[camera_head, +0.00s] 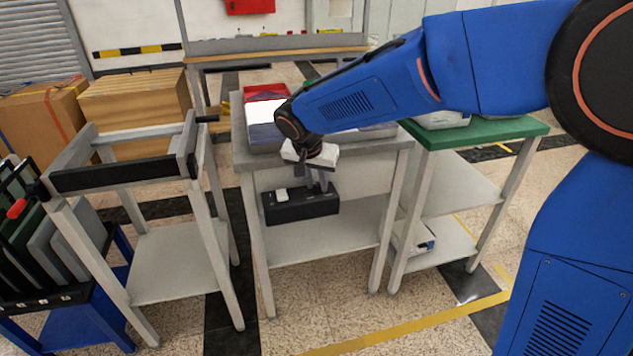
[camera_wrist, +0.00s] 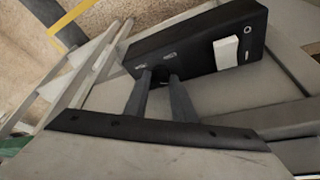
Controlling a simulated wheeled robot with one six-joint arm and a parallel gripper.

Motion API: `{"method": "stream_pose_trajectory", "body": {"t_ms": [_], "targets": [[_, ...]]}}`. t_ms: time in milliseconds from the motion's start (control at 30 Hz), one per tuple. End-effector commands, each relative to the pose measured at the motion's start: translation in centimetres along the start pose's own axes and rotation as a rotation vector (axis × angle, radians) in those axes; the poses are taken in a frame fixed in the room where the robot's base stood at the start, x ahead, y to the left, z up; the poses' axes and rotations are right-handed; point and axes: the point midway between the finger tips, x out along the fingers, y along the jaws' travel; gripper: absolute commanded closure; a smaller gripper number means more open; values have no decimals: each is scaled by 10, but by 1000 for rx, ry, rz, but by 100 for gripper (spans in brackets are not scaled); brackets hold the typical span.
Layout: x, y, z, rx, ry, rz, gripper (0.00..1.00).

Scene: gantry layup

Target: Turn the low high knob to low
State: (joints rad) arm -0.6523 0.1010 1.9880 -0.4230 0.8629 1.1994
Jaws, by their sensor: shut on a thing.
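The black control box (camera_head: 300,208) is mounted on the front of the middle grey table and also fills the upper part of the wrist view (camera_wrist: 195,45). The small dark low high knob (camera_wrist: 160,74) sits on its face between two small pale labels, which are too blurred to read. My gripper (camera_wrist: 161,80) is shut on the knob, one grey finger on each side. In the head view my gripper (camera_head: 319,184) reaches down to the right part of the box and hides the knob. The knob's pointing direction cannot be made out.
A white rocker switch (camera_wrist: 227,52) is on the same box, beside the knob. A grey frame stand (camera_head: 130,165) is to the left, and a green-topped table (camera_head: 480,130) adjoins on the right.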

Motion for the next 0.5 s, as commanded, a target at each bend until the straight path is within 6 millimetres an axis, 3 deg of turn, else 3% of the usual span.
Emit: {"method": "stream_pose_trajectory", "body": {"t_ms": [500], "targets": [[0, 3, 0, -272, 0, -114, 99]]}}
